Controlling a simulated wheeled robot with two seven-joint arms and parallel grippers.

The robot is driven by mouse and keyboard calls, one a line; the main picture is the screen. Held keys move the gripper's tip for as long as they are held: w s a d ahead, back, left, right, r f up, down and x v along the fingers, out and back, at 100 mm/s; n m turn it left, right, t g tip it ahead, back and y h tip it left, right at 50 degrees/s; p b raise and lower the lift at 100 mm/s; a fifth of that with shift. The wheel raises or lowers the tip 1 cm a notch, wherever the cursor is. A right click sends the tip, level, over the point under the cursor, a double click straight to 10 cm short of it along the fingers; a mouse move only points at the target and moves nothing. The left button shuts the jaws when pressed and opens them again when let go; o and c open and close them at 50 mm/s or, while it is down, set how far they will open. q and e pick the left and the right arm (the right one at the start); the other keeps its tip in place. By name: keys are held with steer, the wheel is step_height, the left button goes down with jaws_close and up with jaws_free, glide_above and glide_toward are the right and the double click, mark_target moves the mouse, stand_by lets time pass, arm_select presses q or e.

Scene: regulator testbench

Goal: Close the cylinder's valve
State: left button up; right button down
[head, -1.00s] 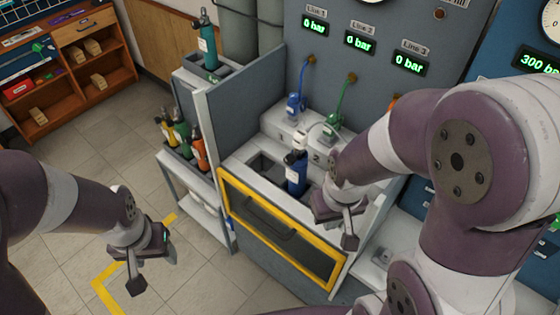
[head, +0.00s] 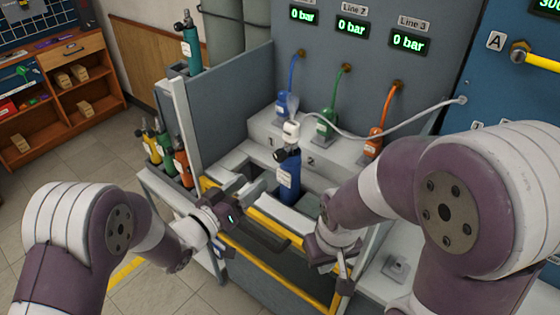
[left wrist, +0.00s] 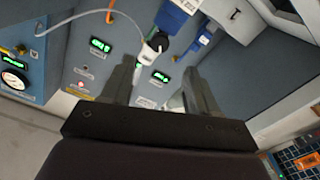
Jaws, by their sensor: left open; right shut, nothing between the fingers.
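The blue cylinder (head: 289,180) stands upright in the recess of the bench, with a dark valve at its neck. A white connector (head: 291,131) sits on top, with a pale hose running right to the blue panel. In the left wrist view the cylinder (left wrist: 172,18) shows inverted at the top, with the connector (left wrist: 153,46) and the black valve knob (left wrist: 189,28) ahead of the fingers. My left gripper (head: 254,187) is open and empty, to the left of the cylinder and apart from it. My right gripper (head: 338,273) is shut and empty at the bench's front right.
The yellow-framed front guard (head: 270,228) lies below my left gripper. Blue (head: 282,104), green (head: 325,124) and orange (head: 373,137) hose fittings stand behind the cylinder. Several spare cylinders (head: 165,152) stand in a rack at left. Line displays read 0 bar.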

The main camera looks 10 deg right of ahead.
mark_target(278, 159)
arm_select(q)
steer(key=x, duration=1.2)
steer(key=shift+w+d+p, duration=0.1)
steer(key=shift+w+p, duration=0.05)
steer(key=shift+p, duration=0.15)
steer(key=c, duration=1)
